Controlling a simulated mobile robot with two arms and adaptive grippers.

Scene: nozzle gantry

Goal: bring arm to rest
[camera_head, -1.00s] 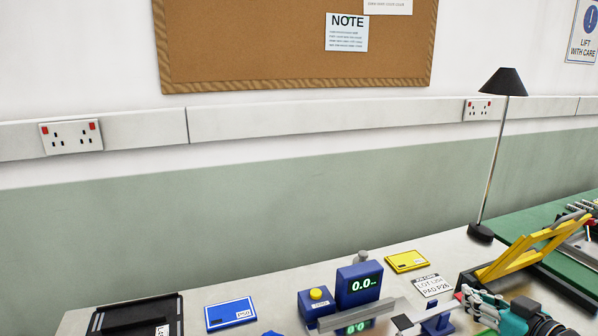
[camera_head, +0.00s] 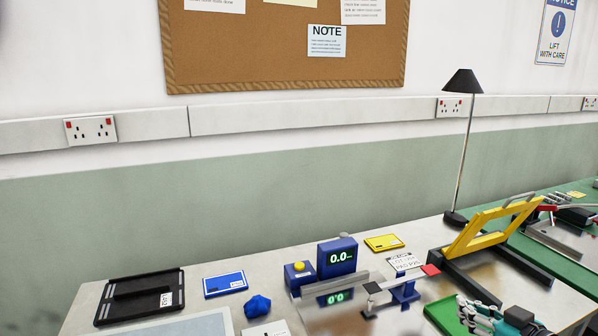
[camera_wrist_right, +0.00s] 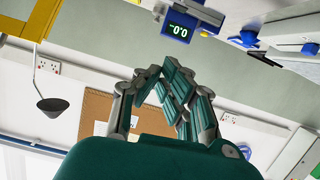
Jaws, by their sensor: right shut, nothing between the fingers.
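My right gripper (camera_head: 480,314) is at the bottom right of the head view, in front of the yellow-framed stand and cut off by the lower edge. In the right wrist view its grey and green fingers (camera_wrist_right: 172,92) are closed together with nothing between them. It appears clear of the bench objects. My left gripper is in neither view.
A black tray (camera_head: 120,305) lies left.

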